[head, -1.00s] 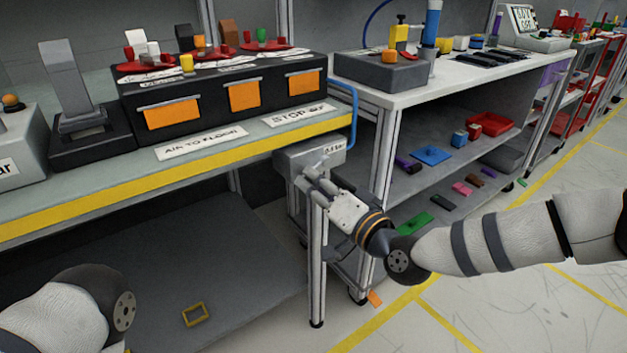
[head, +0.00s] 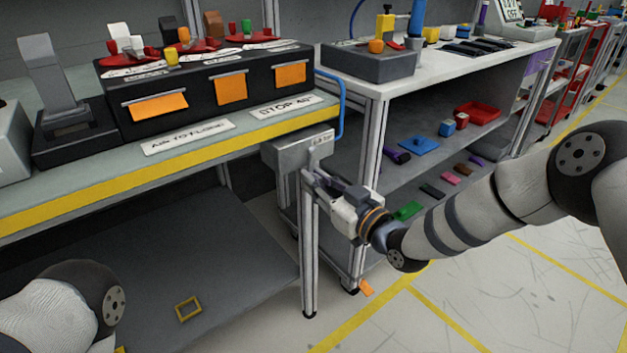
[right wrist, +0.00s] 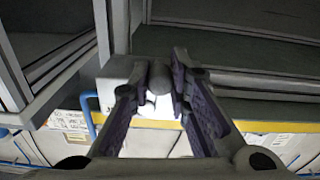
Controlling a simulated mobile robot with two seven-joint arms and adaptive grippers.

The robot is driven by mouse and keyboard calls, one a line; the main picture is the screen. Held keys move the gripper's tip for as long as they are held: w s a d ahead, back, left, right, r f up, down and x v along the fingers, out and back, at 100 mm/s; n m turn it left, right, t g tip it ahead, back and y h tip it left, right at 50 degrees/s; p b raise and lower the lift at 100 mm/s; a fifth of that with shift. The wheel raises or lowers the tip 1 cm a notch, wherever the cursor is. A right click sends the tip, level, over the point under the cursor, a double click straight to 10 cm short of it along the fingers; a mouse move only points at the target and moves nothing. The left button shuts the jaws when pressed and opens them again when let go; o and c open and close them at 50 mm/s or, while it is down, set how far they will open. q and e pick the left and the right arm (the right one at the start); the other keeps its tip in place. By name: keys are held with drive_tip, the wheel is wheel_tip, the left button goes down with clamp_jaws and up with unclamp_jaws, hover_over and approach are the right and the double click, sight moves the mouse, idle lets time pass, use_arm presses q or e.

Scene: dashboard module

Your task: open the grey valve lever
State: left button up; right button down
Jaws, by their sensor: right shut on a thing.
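The grey valve box (head: 292,152) hangs under the right end of the bench edge. Its pale grey lever (head: 318,147) sits on the front face, with its lower end partly hidden by my right gripper (head: 308,177). My right gripper is shut on the lever. In the right wrist view, the fingertips of the right gripper (right wrist: 161,80) close around the lever's dark grey end (right wrist: 160,74), with the white box behind it. Of my left arm, only a link shows at the lower left of the head view; its gripper is out of view.
A blue hose (head: 341,105) loops beside the box at the bench end. A bench leg (head: 309,255) stands just below my right gripper. A shelf unit (head: 366,180) with coloured parts stands close on the right. The floor in front is open.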

drive_tip(key=shift+w+d+f+n, duration=0.15)
drive_tip(key=shift+d+n, duration=0.1)
drive_tip(key=shift+n, duration=0.4)
drive_tip(key=shift+w+d+n, duration=0.15)
drive_tip(key=shift+d+n, duration=0.05)
drive_tip(key=shift+n, duration=0.45)
drive_tip(key=c, duration=1.5)
unclamp_jaws()
drive_tip(key=v, duration=1.2)
